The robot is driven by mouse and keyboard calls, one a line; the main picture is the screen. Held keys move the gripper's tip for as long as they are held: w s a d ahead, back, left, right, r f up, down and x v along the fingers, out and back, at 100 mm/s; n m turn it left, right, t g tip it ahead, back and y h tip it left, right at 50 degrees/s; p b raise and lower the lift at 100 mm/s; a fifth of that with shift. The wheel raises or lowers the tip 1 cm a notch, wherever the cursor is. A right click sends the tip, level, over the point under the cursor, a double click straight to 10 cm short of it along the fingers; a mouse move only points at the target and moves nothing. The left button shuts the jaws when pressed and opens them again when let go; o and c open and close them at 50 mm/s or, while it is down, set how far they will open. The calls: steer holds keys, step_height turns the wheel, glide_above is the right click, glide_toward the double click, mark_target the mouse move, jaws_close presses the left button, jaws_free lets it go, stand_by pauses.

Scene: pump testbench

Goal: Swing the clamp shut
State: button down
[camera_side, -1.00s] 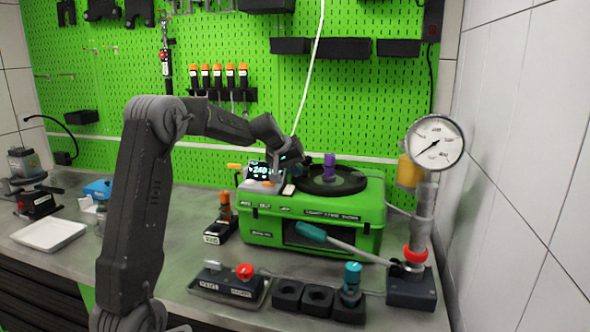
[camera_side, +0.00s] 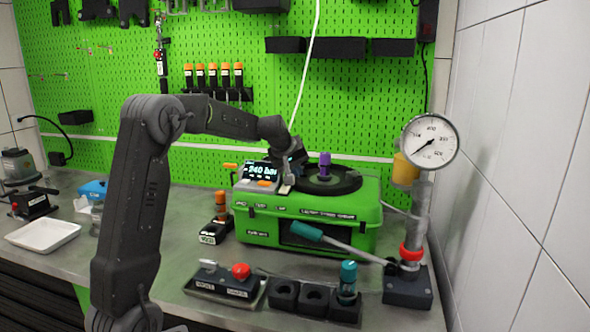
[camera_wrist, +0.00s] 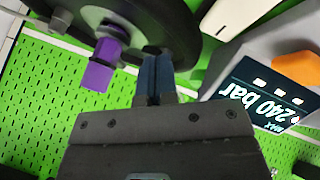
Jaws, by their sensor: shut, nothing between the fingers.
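My gripper (camera_side: 289,184) is over the top of the green test unit (camera_side: 300,208), between its display and the round black plate (camera_side: 336,184). Its blue fingers (camera_wrist: 155,75) are shut with nothing between them, close to the plate's rim in the wrist view. A purple knob (camera_side: 324,164) stands on the plate and shows left of the fingers in the wrist view (camera_wrist: 100,68). A pale bar (camera_side: 285,189) lies beside the fingers; it also shows at the top of the wrist view (camera_wrist: 238,12). I cannot tell which part is the clamp, or whether the fingers touch anything.
The display (camera_side: 260,172) reads 240 bar. A teal-handled lever (camera_side: 306,231) slopes across the unit's front to the gauge stand (camera_side: 408,286). A valve block with a red knob (camera_side: 240,271) and black holders (camera_side: 285,294) stand in front.

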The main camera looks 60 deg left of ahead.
steer(key=shift+w+d+f+n+g+y, duration=0.1)
steer(key=shift+w+d+n+g+y, duration=0.2)
steer(key=shift+n, duration=0.25)
steer(key=shift+w+d+n+g+y, duration=0.1)
steer(key=shift+w+n+y, duration=0.05)
steer(key=shift+n+y, duration=0.35)
stand_by(0.5)
steer(key=shift+w+d+n+g+y, duration=0.25)
steer(key=shift+w+n+g, duration=0.1)
steer(key=shift+n, duration=0.45)
steer(key=shift+w+d+n+g+y, duration=0.1)
steer(key=shift+w+n+g+y, duration=0.2)
steer(key=shift+n, duration=0.45)
steer(key=shift+w+d+n+g+y, duration=0.1)
steer(key=shift+w+n+g+y, duration=0.15)
steer(key=shift+w+n+g, duration=0.4)
steer(key=shift+w+n+g+y, duration=0.2)
steer(key=shift+n, duration=0.75)
steer(key=shift+w, duration=0.35)
stand_by(2.9)
